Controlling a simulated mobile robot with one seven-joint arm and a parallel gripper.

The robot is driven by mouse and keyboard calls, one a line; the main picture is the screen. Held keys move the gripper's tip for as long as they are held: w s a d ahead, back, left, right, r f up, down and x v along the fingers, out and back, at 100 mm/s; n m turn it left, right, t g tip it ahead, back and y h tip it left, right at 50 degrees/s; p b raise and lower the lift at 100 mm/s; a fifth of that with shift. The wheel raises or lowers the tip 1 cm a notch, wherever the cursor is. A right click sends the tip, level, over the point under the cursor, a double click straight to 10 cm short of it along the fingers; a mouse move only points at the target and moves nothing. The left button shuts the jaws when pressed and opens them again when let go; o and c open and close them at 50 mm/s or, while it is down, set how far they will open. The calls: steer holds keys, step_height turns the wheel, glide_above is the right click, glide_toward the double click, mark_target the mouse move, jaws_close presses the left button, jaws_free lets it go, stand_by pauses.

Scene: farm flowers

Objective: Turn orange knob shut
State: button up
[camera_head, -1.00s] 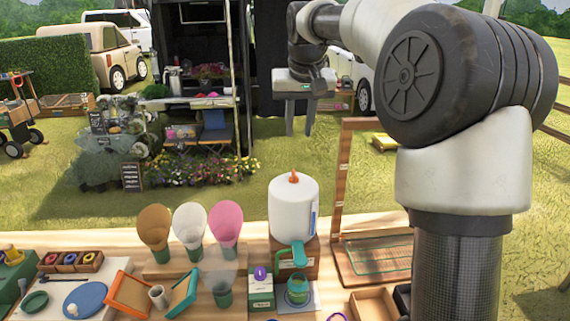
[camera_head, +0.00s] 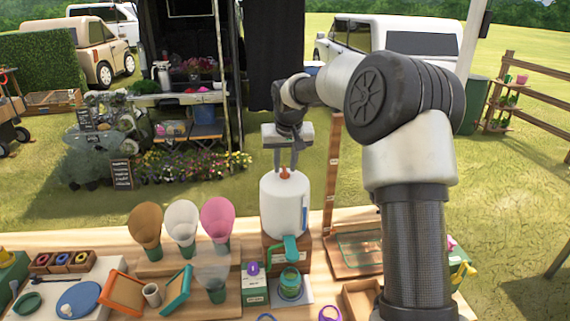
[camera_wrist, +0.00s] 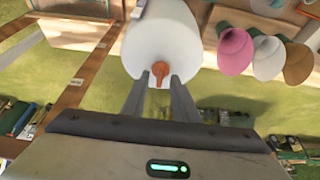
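The orange knob (camera_head: 285,173) sits on top of a white cylindrical tank (camera_head: 284,208) with a teal spout (camera_head: 290,248). In the wrist view my gripper (camera_wrist: 158,80) is open, with a finger to each side of the knob's lower end. Whether either finger touches the knob cannot be told.
A green jar (camera_head: 290,281) stands under the spout. A tall wooden frame (camera_head: 333,190) with a rack stands close to the tank's right. Brown, white and pink cones (camera_head: 217,220) stand to its left.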

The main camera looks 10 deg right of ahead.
steer(key=shift+f, duration=0.2)
jaws_close()
